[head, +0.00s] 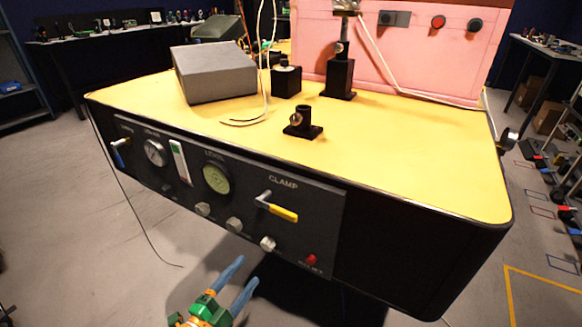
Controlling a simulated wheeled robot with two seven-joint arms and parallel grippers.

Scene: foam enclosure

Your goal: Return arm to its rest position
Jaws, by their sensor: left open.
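My left gripper (236,286) shows at the bottom middle of the head view. Its two blue fingers are apart with nothing between them, and its green and orange body is cut by the lower edge. It is low over the grey floor, in front of and below the black front panel (330,215) of the yellow-topped bench (420,150). It appears apart from the panel. My right gripper is not in view.
The panel carries a yellow clamp lever (283,213), a blue-handled lever (118,152), gauges and knobs. On the bench stand a grey block (215,72), black posts (340,75) and a pink foam wall (420,55). Floor at left (60,220) is clear.

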